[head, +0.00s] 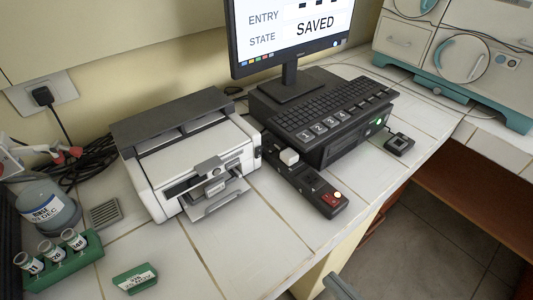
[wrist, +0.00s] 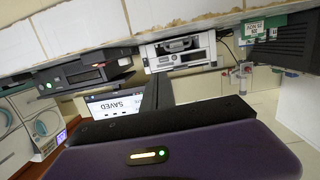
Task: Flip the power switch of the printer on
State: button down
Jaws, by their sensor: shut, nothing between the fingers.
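The white printer (head: 150,175) with a dark grey top stands on the tiled counter, left of the monitor. Its front has a small panel and an output tray. I cannot make out a power switch on it for certain. The printer also shows upside down in the wrist view (wrist: 205,48), beyond my gripper. My gripper (wrist: 157,82) shows as dark fingers in the wrist view, shut and empty. It is apart from the printer and touches nothing I can see. In the head view I cannot make out the gripper.
A black device (head: 322,190) with a red-lit button lies right of the printer. A black computer unit (head: 340,150) with a keyboard on top stands behind it, under the monitor (head: 290,30). A green vial rack (head: 62,268) and a green block (head: 135,279) stand left.

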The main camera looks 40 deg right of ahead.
aim_at(260, 150)
jog(key=w+d+r+m+p, duration=0.1)
jog(key=w+d+m, duration=0.3)
jog(key=w+m, duration=0.4)
jog(key=w+d+r+m+p, duration=0.1)
jog(key=w+d+m, duration=0.3)
jog(key=w+m, duration=0.5)
jog(key=shift+d+r+m+g+y, duration=0.3)
jog(key=shift+d+r+m, duration=0.1)
jog(key=shift+r, duration=0.1)
jog(key=shift+w, duration=0.2)
jog(key=w, duration=0.4)
jog(key=w+f+p, duration=0.1)
jog(key=w, duration=0.4)
jog(key=w+p, duration=0.1)
jog(key=w, duration=0.3)
jog(key=shift+w+f, duration=0.25)
jog(key=shift+w, duration=0.05)
